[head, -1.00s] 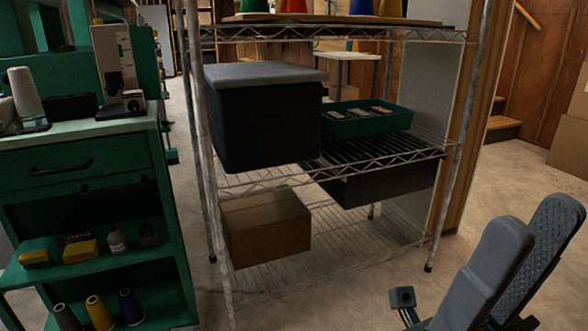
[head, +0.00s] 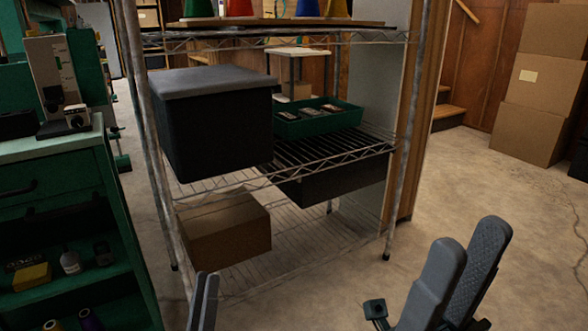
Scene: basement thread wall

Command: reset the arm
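My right gripper (head: 468,237) is in the lower right of the head view, in front of the shelf rack and above bare floor. Its two grey fingers point up and stand apart, with the ribbed inner pad of one showing and nothing between them. My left gripper (head: 204,275) shows only as two slim dark fingertips at the bottom edge, in front of the rack's lower shelf. They are close together and seen nearly edge-on, so their gap is unclear. I see no object in them. The rest of the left arm is out of view.
A wire shelf rack (head: 402,140) stands ahead, holding a lidded black bin (head: 215,125), a green tray (head: 318,122) and a cardboard box (head: 225,232). A green cabinet (head: 60,195) is close on the left. Stacked cartons (head: 540,85) stand far right; floor between is clear.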

